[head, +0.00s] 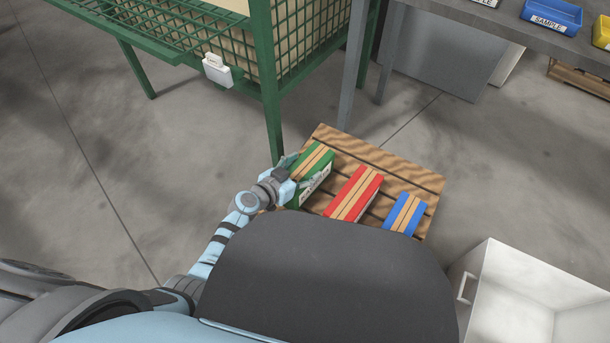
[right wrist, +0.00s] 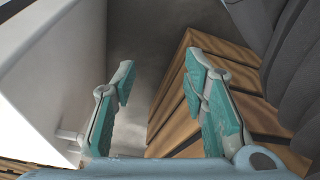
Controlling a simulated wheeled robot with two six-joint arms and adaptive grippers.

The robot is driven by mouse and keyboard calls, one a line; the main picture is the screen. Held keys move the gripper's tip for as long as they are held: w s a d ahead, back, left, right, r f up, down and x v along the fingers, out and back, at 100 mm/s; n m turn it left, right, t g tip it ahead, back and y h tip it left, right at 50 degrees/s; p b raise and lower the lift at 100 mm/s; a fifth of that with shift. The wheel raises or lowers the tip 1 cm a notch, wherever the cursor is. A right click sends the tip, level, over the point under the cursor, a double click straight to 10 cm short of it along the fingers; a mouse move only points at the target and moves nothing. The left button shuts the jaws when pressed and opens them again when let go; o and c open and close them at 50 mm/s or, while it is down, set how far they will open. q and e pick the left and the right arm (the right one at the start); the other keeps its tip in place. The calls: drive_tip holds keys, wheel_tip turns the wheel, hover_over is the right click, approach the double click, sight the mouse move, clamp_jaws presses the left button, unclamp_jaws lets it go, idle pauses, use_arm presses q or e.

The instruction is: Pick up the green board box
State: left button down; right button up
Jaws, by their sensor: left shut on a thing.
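The green board box (head: 319,171) is at the left end of the wooden pallet (head: 405,165), with tan strips along its top. My left gripper (head: 297,177) is at its left end and shut on it. I cannot tell whether the box touches the pallet or is raised. My right gripper (right wrist: 162,105) shows in the right wrist view with its fingers wide apart and nothing between them. It is hidden in the head view.
A red box (head: 355,193) and a blue box (head: 405,213) lie on the pallet to the right. A green mesh cage (head: 272,80) stands behind at the left. A grey table (head: 500,25) is at the back. A white open cabinet (head: 492,290) stands at the lower right.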

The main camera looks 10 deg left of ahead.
use_arm(q)
drive_tip(key=shift+r, duration=0.2)
wheel_tip(320, 180, up, 3)
drive_tip(key=p, duration=0.3)
drive_tip(key=shift+f, duration=0.2)
use_arm(e)
drive_tip(key=s+d+g+p, duration=0.1)
drive_tip(key=s+d+p, duration=0.1)
drive_tip(key=s+p, duration=0.3)
drive_tip(key=s+d+g+p, duration=0.1)
drive_tip(key=s+d+p, duration=0.15)
drive_tip(key=s, duration=0.55)
use_arm(q)
wheel_tip(320, 180, up, 17)
drive_tip(key=p, duration=0.9)
use_arm(e)
wheel_tip(320, 180, up, 10)
drive_tip(key=s+a, duration=0.2)
drive_tip(key=shift+a, duration=0.35)
use_arm(q)
drive_tip(key=shift+r, duration=0.1)
